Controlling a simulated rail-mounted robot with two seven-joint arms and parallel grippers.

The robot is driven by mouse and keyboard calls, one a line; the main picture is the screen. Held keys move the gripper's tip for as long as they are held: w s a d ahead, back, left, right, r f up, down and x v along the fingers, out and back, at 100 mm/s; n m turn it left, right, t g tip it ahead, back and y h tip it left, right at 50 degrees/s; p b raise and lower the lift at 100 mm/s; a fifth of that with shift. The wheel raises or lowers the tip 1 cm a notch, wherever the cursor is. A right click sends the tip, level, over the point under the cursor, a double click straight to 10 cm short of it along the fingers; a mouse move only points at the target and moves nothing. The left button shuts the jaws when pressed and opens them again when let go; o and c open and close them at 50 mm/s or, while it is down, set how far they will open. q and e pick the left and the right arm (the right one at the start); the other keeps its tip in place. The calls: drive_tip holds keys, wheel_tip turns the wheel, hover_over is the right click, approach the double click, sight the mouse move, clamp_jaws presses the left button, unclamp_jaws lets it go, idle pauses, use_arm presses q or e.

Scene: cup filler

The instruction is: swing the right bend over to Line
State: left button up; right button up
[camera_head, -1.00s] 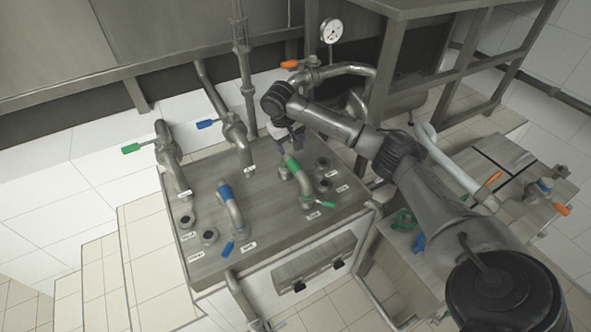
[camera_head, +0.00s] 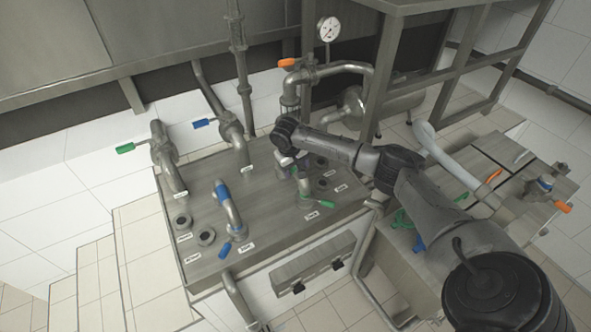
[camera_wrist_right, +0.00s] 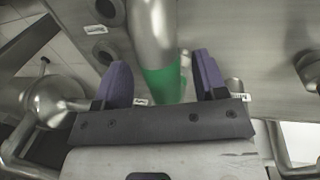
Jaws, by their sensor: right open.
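The right bend (camera_head: 305,189) is a steel pipe elbow on the right part of the steel panel (camera_head: 262,208). Its green band (camera_wrist_right: 163,82) shows in the right wrist view, between the two purple fingers of my right gripper (camera_wrist_right: 163,74). The fingers are apart, one on each side of the pipe, and I cannot tell whether they touch it. In the head view my right gripper (camera_head: 290,164) covers the bend's upper part. Two round ports (camera_head: 322,183) are beside the bend, with small labels too small to read. My left gripper is out of view.
A blue-banded bend (camera_head: 228,205) stands to the left on the same panel. Upright pipes (camera_head: 242,75) and a gauge (camera_head: 329,29) stand behind. Open ports (camera_head: 206,237) are at the panel's left.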

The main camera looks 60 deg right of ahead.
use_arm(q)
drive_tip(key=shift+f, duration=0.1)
use_arm(e)
drive_tip(key=shift+d+f, duration=0.1)
drive_tip(key=shift+f, duration=0.3)
drive_tip(key=shift+c, duration=0.4)
